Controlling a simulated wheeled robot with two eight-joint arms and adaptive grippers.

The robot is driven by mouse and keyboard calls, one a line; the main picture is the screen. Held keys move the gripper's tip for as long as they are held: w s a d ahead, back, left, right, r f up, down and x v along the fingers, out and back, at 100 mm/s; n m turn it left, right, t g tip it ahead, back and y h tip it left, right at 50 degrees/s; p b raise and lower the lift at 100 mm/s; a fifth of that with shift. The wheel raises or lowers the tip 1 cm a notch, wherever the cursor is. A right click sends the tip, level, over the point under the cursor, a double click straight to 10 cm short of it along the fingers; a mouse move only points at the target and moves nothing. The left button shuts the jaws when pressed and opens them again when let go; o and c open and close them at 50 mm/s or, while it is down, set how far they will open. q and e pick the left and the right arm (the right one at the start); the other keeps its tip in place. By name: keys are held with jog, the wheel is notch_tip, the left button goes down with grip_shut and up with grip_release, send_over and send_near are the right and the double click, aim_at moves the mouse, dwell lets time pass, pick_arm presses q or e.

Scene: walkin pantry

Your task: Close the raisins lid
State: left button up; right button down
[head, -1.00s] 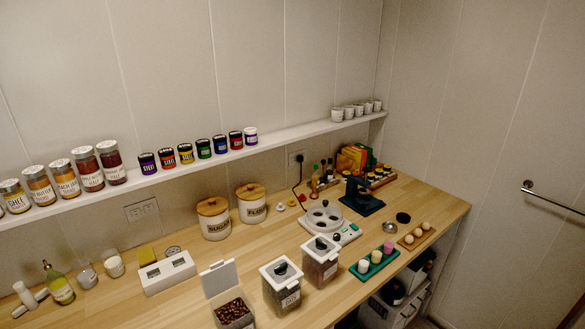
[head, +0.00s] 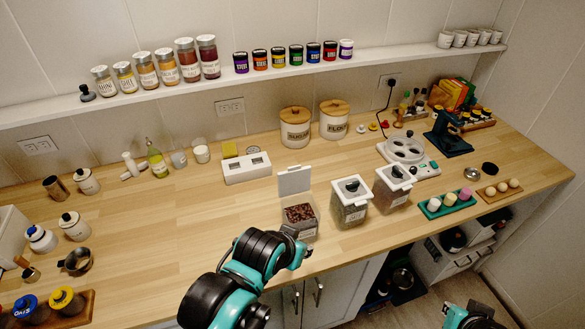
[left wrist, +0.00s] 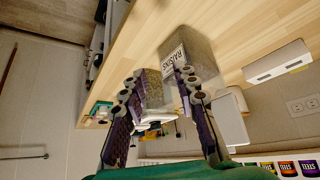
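The raisins container (head: 299,221) is a clear box of dark raisins near the counter's front edge. Its white lid (head: 294,180) stands open and upright at the back. In the left wrist view the raisins container (left wrist: 196,42) shows its label, and the white lid (left wrist: 230,118) is beyond the right finger. My left gripper (left wrist: 160,80) is open with nothing between its fingers; one finger overlaps the container in this view, and I cannot tell whether they touch. In the head view my left arm's end is just in front of the container, its fingers mostly hidden.
Two closed containers, one (head: 349,205) and another (head: 393,188), stand just right of the raisins. A white toaster-like box (head: 246,168) is behind left. The counter left of the raisins is clear.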

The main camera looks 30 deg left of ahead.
pick_arm(q)
jog(key=shift+w+r, duration=0.1)
jog(key=shift+r, duration=0.2)
grip_shut()
jog(key=w+a+r+n+g+y+p, duration=0.15)
jog(key=w+a+r+n+p, duration=0.3)
jog(key=w+r+p, duration=0.65)
jog(key=w+a+r+n+g+y+p, duration=0.1)
jog(key=w+a+r+n+g+p, duration=0.25)
jog(key=w+a+r+p, duration=0.8)
jog(key=n+p, duration=0.1)
jog(key=p, duration=0.3)
send_over(294, 180)
jog(key=w+a, duration=0.1)
jog(key=w, duration=0.1)
notch_tip(294, 180, down, 12)
jog(key=shift+s+a+r, duration=0.1)
jog(key=shift+a, duration=0.05)
jog(key=shift+s+d, duration=0.2)
jog(key=shift+s, duration=0.05)
